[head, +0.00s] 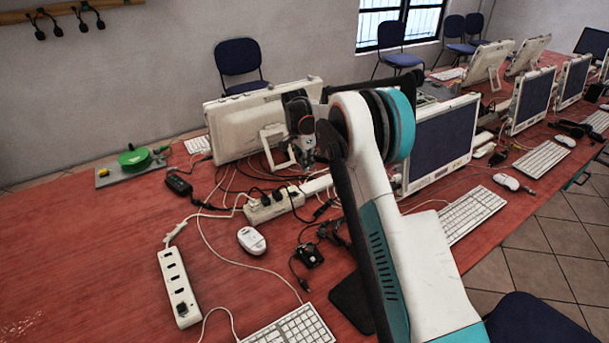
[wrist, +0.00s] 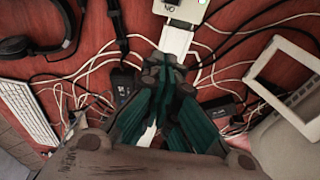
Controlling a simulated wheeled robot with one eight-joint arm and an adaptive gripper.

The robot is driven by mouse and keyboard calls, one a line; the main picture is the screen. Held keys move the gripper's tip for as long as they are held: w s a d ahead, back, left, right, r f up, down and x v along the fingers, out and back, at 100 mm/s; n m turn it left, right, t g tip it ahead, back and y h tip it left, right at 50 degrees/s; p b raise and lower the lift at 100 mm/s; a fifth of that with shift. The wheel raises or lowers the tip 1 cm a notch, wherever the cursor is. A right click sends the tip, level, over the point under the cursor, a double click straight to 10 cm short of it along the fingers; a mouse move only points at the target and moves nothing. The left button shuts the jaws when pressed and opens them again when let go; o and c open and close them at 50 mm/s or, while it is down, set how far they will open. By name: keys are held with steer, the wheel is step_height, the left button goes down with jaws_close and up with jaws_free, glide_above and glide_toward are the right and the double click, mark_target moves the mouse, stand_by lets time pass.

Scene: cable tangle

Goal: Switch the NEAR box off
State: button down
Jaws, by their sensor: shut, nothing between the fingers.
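A white power strip (head: 178,285) with several dark sockets lies nearest on the left of the red table in the head view. It has a dark switch-like patch at its lower end; I cannot read its on or off state. A second pale strip (head: 275,205) lies farther back with black plugs in it. My gripper (head: 308,160) is above the table behind that second strip, away from the nearest one. In the wrist view my gripper (wrist: 172,65) is shut and empty, with its tips over a white connector (wrist: 176,38) joined to a pale box (wrist: 184,8).
Loose cables and black adapters (head: 179,184) clutter the table around the strips. A white mouse (head: 251,240) and a keyboard (head: 292,328) lie right of the nearest strip. A monitor (head: 237,123) stands behind the gripper. The table's left front is clear.

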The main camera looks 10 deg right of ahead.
mark_target(294, 193)
steer(key=f+b, duration=0.1)
steer(key=f, duration=0.2)
steer(key=d+f+b, duration=0.1)
steer(key=f, duration=0.2)
steer(key=f+b, duration=0.1)
steer(key=f, duration=0.3)
steer(key=shift+w+d, duration=0.3)
steer(key=shift+d, duration=0.05)
steer(key=a, duration=0.1)
steer(key=s+a+b, duration=0.1)
steer(key=a+r, duration=0.1)
steer(key=shift+s+a, duration=0.15)
steer(key=shift+a, duration=0.25)
steer(key=shift+a+r, duration=0.1)
steer(key=shift+r, duration=0.05)
steer(key=shift+s+a+r, duration=0.2)
steer(key=shift+a, duration=0.3)
steer(key=shift+r, duration=0.1)
steer(key=shift+a+r+p, duration=0.25)
steer(key=shift+r+p, duration=0.2)
steer(key=shift+r, duration=0.3)
steer(key=shift+d, duration=0.15)
